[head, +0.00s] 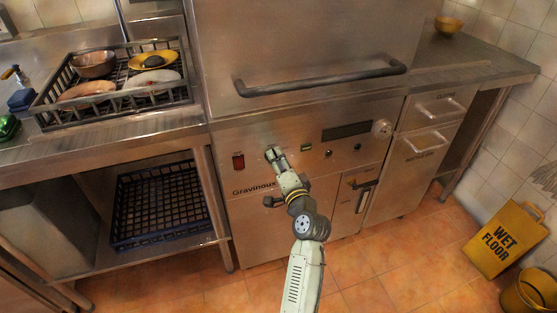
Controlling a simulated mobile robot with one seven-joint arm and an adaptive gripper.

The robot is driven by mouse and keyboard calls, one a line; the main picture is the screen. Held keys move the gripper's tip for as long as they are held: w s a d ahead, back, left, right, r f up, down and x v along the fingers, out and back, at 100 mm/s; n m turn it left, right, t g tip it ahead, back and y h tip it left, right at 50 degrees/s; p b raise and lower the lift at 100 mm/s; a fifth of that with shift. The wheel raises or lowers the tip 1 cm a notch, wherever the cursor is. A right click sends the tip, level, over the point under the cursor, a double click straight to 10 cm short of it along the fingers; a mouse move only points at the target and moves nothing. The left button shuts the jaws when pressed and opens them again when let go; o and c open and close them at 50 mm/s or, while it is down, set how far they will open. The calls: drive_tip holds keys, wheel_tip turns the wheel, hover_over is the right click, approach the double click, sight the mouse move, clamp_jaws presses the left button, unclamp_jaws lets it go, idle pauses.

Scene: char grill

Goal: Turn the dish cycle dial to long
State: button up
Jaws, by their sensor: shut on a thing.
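The stainless dishwasher (228,133) stands in the middle, with its controls on the front panel below the hood handle. My gripper (271,152) reaches up to the left part of this panel, between the red switch and the small green light. It is shut on a dial there, which the fingers mostly hide. The dial's setting and its labels cannot be read from this view. A pale round dial (382,128) sits at the panel's right end, apart from my gripper.
A red switch (238,161), a green light (306,147), a dark display (346,131) and small black knobs (328,153) share the panel. The hood handle (320,80) juts out above. A dish rack (60,118) is at left. A yellow wet floor sign (507,240) stands at right.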

drive_tip(key=o, duration=1)
drive_tip(key=shift+s, duration=0.1)
drive_tip(key=v, duration=1.2)
